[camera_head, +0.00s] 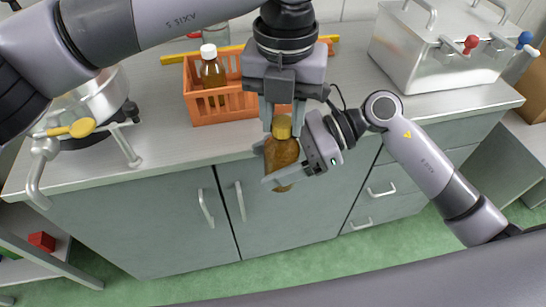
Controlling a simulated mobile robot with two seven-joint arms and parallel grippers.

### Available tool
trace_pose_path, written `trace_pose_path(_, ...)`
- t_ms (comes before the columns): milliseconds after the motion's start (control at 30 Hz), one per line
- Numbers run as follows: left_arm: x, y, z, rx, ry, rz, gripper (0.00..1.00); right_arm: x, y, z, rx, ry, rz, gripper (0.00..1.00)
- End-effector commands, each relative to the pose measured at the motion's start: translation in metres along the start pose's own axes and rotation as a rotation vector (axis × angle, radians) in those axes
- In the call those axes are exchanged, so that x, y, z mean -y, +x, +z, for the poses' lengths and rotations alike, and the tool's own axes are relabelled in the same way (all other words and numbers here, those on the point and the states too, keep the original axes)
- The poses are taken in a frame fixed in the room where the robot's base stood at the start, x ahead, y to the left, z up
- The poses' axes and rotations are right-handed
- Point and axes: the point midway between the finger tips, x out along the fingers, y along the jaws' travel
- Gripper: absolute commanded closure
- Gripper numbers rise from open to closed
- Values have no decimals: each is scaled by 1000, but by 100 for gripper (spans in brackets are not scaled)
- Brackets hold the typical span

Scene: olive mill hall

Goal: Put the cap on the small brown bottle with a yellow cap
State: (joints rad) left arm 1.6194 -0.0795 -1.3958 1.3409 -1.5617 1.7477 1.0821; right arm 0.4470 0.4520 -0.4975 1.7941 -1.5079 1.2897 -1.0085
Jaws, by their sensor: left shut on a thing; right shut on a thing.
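The small brown bottle (283,160) is held roughly upright in front of the counter's front edge. My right gripper (268,166) is shut around its body, coming in from the right. The yellow cap (282,126) is at the top of the bottle, in line with its neck. My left gripper (282,122) points down from above and is shut on the cap, one finger on each side. The cap looks to be at or just over the bottle mouth; I cannot tell whether it is seated. The bottle's neck is mostly hidden.
An orange crate (224,112) on the counter (350,110) holds a brown bottle with a white cap (211,69). A metal vessel (97,98) with a yellow-handled valve stands left. A steel tank (428,55) stands right. Cabinet fronts (140,225) lie below the held bottle.

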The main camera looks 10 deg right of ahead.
Motion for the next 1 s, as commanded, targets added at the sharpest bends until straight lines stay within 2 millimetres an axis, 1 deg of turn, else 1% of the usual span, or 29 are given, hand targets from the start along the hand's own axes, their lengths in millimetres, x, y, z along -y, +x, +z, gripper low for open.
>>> trace_pose_path(100, -1, 0, 0, -2, 187, 2, 100, 0, -1, 1, 2, -1, -2, 100)
trace_pose_path(1000, -1, 1, 0, -1, 1624, 1, 100, 0, -1, 1, 1, -2, -1, 100)
